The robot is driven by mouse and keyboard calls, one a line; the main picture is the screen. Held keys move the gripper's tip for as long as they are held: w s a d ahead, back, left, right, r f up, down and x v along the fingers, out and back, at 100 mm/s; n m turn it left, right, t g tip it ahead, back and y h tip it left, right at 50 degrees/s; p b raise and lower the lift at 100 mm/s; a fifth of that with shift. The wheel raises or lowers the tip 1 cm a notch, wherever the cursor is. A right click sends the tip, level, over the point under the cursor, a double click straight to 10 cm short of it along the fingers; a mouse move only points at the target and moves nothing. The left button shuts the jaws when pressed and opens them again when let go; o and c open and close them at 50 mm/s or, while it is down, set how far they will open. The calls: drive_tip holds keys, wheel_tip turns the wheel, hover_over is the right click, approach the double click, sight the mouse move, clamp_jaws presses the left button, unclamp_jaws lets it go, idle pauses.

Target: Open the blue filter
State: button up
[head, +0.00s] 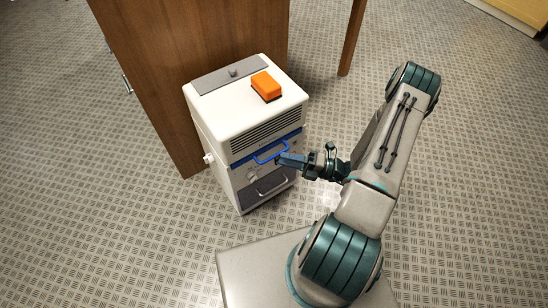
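The blue filter (240,161) is a narrow blue strip across the front of a white box-shaped machine (215,130), below its dark vent slots. A blue bar handle (262,158) stands out from it. The filter looks flush with the front. My gripper (282,160) is at the right end of the blue handle, coming from the right, and its fingers overlap that end in the head view. I cannot tell whether they touch or grip the handle, or how far apart they are.
A dark grey drawer with a pale handle (272,188) sits below the filter. An orange block (266,85) lies on top of the machine. A brown wooden cabinet (160,80) stands close behind, with a wooden leg (352,38) to the right. The patterned floor on the left is clear.

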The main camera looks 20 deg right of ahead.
sight(274, 156)
drive_tip(key=shift+b+x, duration=0.35)
drive_tip(key=shift+x, duration=2)
